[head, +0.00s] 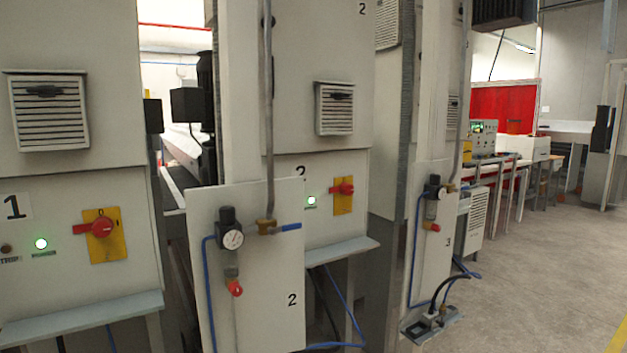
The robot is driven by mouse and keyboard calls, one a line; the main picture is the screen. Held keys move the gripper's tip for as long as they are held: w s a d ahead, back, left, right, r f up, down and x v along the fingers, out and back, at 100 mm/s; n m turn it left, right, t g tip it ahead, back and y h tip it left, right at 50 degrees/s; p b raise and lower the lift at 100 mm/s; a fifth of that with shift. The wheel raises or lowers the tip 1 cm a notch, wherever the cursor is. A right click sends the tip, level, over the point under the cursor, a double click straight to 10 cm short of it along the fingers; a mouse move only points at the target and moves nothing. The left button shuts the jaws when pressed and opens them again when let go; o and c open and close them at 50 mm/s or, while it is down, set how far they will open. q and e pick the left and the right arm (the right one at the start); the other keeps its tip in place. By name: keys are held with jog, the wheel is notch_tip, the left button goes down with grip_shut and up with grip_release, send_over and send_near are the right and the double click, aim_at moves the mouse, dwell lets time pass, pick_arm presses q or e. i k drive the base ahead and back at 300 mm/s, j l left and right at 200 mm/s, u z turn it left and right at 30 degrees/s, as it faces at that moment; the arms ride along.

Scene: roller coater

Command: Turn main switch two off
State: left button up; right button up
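Main switch two (343,190) is a red rotary handle on a yellow plate, on the white cabinet marked 2 in the middle of the head view. Its handle looks roughly horizontal. A green lamp (311,200) is lit just left of it. The air-regulator panel marked 2 (270,320) stands in front of the cabinet's lower left part and hides some of it, including part of the numeral above the lamp. Neither of my grippers shows in this view.
Cabinet 1 at left has a similar red switch (101,228) and a lit green lamp (41,244). Grey ledges (340,252) jut out below the cabinets. A blue-handled valve (285,228) and a gauge (232,239) stick out from panel 2. Open floor (530,270) lies at right.

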aim_at(344, 188)
jog(key=i+l, duration=0.3)
jog(key=i+l+u, duration=0.15)
jog(key=i+l, duration=0.15)
jog(key=l, duration=0.15)
jog(key=i+l, duration=0.25)
jog(key=l, duration=0.15)
jog(key=i+l+u, duration=0.1)
jog(key=i+l, duration=0.2)
jog(key=l, duration=0.15)
